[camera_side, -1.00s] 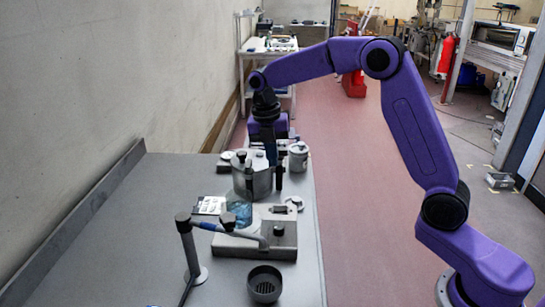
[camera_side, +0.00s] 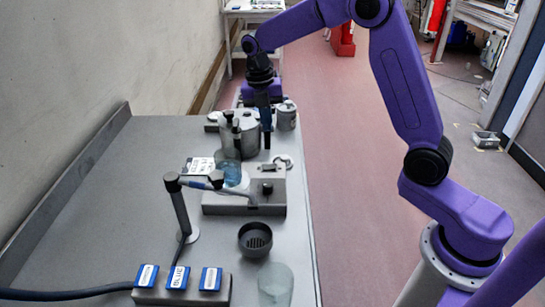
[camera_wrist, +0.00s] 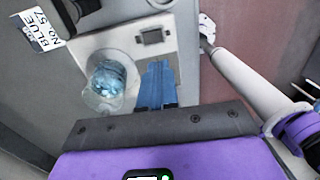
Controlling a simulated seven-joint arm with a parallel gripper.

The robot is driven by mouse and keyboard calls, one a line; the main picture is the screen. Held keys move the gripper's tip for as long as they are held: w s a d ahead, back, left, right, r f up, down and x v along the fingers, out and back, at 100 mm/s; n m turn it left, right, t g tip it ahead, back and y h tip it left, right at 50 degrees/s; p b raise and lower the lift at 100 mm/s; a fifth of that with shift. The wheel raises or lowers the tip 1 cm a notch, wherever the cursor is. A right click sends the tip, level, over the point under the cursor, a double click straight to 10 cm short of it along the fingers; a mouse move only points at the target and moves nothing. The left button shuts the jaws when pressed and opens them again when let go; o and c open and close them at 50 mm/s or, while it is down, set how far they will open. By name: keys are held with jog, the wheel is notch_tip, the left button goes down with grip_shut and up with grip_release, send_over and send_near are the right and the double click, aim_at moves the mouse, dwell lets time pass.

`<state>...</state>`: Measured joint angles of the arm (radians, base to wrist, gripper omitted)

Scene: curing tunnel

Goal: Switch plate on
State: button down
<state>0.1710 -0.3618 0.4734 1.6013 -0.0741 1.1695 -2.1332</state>
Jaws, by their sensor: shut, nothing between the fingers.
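The plate (camera_side: 222,203) is a pale grey box on the bench, with a small dark switch (camera_side: 267,168) and a round black knob (camera_side: 267,189) on its right side. A glass vessel with blue liquid (camera_side: 230,174) stands at its left. In the wrist view the plate (camera_wrist: 128,42), the dark switch (camera_wrist: 151,36) and the glass vessel (camera_wrist: 105,80) show from above. My gripper (camera_side: 267,146) points down beyond the switch in the side view, its fingers together and empty. In the wrist view the blue fingers (camera_wrist: 157,72) appear just below the switch; I cannot tell their height above it.
A metal pot (camera_side: 249,138) stands close behind the plate. A grey stand with a bent tube (camera_side: 181,210) reaches over its left front. A dark bowl (camera_side: 255,239), an empty glass (camera_side: 275,284) and a block with blue labels (camera_side: 180,279) stand in front. The left bench is clear.

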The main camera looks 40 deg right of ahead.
aim_at(274, 165)
jog(key=f, duration=0.8)
jog(key=s+d+f, duration=0.1)
jog(key=f, duration=0.2)
jog(key=shift+f, duration=0.4)
jog(key=shift+s+d+f, duration=0.1)
jog(key=shift+s+f, duration=0.05)
jog(key=shift+f, duration=0.1)
jog(key=shift+w+a+r, duration=0.25)
jog(key=shift+w+a, duration=0.4)
jog(key=shift+r, duration=0.1)
